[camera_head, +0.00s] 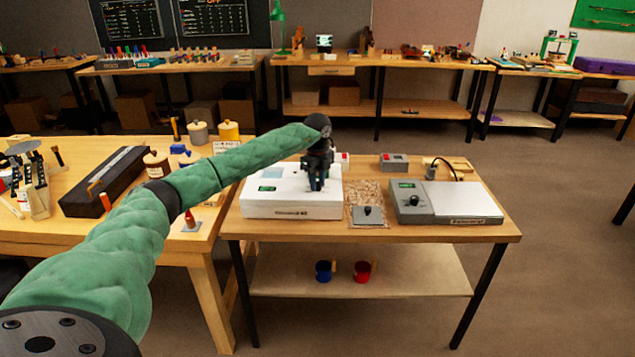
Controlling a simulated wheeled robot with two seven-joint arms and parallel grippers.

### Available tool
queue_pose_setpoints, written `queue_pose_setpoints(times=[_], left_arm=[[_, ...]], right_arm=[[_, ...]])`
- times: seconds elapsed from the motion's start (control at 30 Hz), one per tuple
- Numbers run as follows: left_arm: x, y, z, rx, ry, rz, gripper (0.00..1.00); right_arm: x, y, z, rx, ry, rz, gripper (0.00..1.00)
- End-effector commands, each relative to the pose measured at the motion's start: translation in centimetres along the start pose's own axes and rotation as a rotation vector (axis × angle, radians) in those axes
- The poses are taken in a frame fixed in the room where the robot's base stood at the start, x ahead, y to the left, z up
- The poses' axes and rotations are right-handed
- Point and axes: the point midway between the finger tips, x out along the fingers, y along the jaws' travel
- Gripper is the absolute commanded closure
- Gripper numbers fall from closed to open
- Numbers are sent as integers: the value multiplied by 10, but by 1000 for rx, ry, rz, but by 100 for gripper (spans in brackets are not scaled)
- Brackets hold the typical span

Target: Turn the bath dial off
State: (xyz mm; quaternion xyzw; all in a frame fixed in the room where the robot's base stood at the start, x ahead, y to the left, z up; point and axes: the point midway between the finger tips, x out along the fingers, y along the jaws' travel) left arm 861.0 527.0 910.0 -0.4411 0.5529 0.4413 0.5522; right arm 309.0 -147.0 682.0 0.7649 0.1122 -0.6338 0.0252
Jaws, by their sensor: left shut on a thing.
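The bath looks to be the white box (290,211) at the left of the small wooden table, with a small green display (267,188) on its top. My left gripper (316,189) points straight down at the right part of the box's top. It is shut on what looks like the bath dial, which the fingers almost wholly hide. Which way the dial points cannot be seen. My right gripper is not in view.
A grey unit (460,201) with its own black knob stands at the right of the small table (420,234). Between it and the bath is a plate (377,221) with a black knob. A grey-and-red box (394,162) stands behind. A blue mug and a red mug stand on the lower shelf.

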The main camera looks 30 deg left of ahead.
Motion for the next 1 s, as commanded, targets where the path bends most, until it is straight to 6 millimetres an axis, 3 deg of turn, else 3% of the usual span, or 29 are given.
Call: queue_pose_setpoints(times=[0.37,0.4,0.5,0.8,1.0], left_arm=[[-4,-1,2,-7,-2,-7,96],[-4,-1,2,-6,-2,-7,68],[-4,-1,2,-6,-2,-6,52],[-3,0,1,-4,-1,-3,52],[-22,-1,2,-4,-2,-4,52]], right_arm=[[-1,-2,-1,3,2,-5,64],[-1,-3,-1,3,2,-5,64],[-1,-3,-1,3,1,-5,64],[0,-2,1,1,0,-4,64],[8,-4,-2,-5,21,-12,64]])
